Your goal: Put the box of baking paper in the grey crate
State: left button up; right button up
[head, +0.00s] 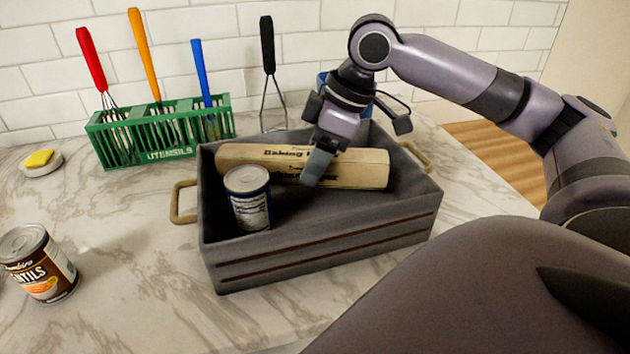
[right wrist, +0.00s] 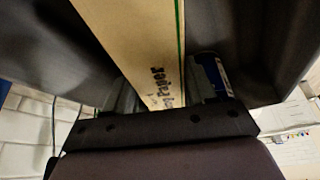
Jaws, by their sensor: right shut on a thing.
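The box of baking paper (head: 357,170) is a long tan carton with dark lettering, lying lengthwise inside the grey crate (head: 325,252) toward its back. My right gripper (head: 316,168) reaches down into the crate from above and is shut on the box near its middle. In the right wrist view the box (right wrist: 135,45) runs up from between the fingers, with dark crate walls on both sides. Whether the box rests on the crate floor is hidden. My left gripper is not in view.
A can (head: 249,200) stands in the crate's front left. A lentils can (head: 38,263) is on the marble counter at left.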

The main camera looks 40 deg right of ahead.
notch_tip(320, 180, down, 4)
jog(key=shift+f+b, duration=0.25)
jog(key=shift+b, duration=0.25)
jog(key=o, duration=1.2)
jog(key=shift+f, duration=0.1)
jog(key=p+v, duration=0.2)
jog(key=v, duration=0.9)
jog(key=shift+s+r, duration=0.1)
jog(key=shift+r, duration=0.25)
jog(key=shift+s+d+r, duration=0.1)
jog(key=shift+r, duration=0.15)
